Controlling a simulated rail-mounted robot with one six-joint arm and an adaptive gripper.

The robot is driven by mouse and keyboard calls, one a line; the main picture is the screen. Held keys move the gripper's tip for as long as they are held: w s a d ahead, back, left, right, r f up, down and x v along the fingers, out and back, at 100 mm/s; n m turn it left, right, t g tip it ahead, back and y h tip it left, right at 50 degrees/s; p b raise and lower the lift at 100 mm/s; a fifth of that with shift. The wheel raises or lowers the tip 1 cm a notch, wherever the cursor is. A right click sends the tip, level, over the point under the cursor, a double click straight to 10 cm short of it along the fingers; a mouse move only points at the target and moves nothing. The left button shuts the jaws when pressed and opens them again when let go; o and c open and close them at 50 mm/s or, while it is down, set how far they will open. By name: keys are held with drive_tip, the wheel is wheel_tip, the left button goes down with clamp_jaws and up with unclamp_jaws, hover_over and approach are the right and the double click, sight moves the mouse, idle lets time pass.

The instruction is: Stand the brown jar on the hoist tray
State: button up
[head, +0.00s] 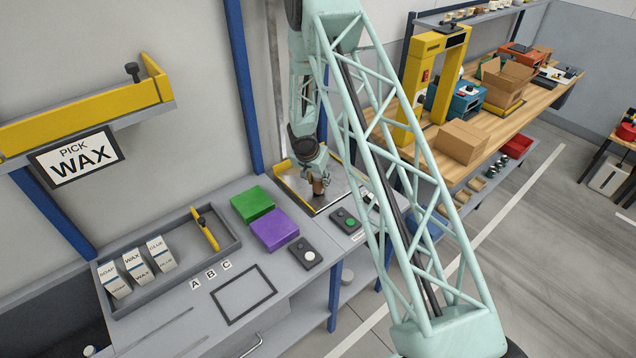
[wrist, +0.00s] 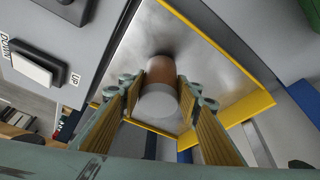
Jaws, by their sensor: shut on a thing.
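The brown jar (head: 318,187) is held upright or nearly so between the fingers of my gripper (head: 317,178), over the hoist tray (head: 294,195). The tray is a bare metal plate with a yellow rim. In the wrist view, the jar (wrist: 160,70) shows its brown side and pale grey end, with the fingers of my gripper (wrist: 165,96) on both sides of it. The metal tray (wrist: 215,55) lies behind it, with a dark patch close to the jar's far end. I cannot tell whether the jar touches the plate.
An UP/DOWN rocker switch (wrist: 36,66) sits beside the tray. A green-button box (head: 345,220) and a white-button box (head: 306,254) stand on the bench. Green (head: 252,204) and purple (head: 275,230) blocks lie left of the tray. A blue post (head: 246,90) rises behind.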

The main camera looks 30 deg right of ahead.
drive_tip(key=shift+f, duration=0.45)
drive_tip(key=shift+f+b, duration=0.2)
drive_tip(key=shift+b, duration=0.15)
drive_tip(key=o, duration=0.9)
drive_tip(key=shift+o, duration=0.2)
drive_tip(key=shift+r+p, duration=0.25)
drive_tip(key=shift+p, duration=0.25)
drive_tip(key=b+v, duration=0.1)
drive_tip(key=v, duration=1.1)
idle(0.3)
